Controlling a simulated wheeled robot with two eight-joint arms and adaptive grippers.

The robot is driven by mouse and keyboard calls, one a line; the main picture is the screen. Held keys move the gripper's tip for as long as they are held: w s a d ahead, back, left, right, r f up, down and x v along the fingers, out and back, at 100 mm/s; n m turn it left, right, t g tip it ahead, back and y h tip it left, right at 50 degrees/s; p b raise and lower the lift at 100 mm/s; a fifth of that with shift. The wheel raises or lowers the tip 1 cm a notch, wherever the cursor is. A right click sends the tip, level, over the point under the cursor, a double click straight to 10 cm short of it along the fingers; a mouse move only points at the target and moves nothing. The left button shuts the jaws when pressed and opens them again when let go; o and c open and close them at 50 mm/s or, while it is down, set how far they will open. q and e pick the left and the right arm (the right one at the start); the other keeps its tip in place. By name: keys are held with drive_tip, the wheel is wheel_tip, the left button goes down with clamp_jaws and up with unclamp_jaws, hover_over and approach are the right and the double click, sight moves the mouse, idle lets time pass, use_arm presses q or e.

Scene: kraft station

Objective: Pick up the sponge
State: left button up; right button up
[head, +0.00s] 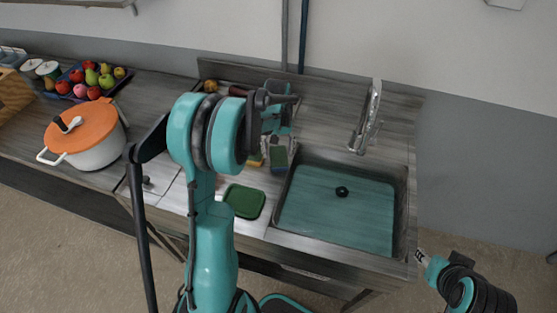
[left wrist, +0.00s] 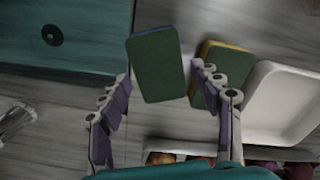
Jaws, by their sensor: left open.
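A sponge (left wrist: 157,65) with a green top lies on the counter, between the tips of my open left gripper (left wrist: 160,78) in the left wrist view. The fingers stand apart on either side of its near part; I cannot tell whether they touch it. In the head view this sponge (head: 279,158) is beside the sink, just below the left gripper (head: 279,128). A second sponge (left wrist: 210,62), green with a yellow edge, lies close to the right finger and is partly hidden by it.
The sink (head: 335,215) is right of the sponges, with a faucet (head: 366,120) behind it. A white tray (left wrist: 285,100) is beside the second sponge. A green flat item (head: 244,201) lies nearer the front edge. An orange-lidded pot (head: 85,140) and fruit tray (head: 92,82) stand left.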

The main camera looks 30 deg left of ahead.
sight(279, 156)
use_arm(q)
wheel_tip(279, 156, down, 3)
drive_tip(key=shift+f+b, duration=0.15)
drive_tip(key=shift+b, duration=0.25)
drive_tip(key=shift+d, duration=0.1)
drive_tip(key=c, duration=0.6)
drive_tip(key=shift+o, duration=0.2)
drive_tip(key=shift+r, duration=0.2)
wheel_tip(279, 156, up, 4)
drive_tip(key=shift+r+p, duration=0.2)
drive_tip(key=shift+p, duration=0.7)
drive_tip(key=d+r+p, duration=0.2)
drive_tip(key=d+r, duration=0.4)
drive_tip(key=d, duration=0.5)
drive_tip(key=shift+d+r, duration=0.2)
drive_tip(key=shift+d, duration=0.15)
drive_tip(key=shift+o, duration=0.5)
drive_tip(key=shift+w, duration=0.1)
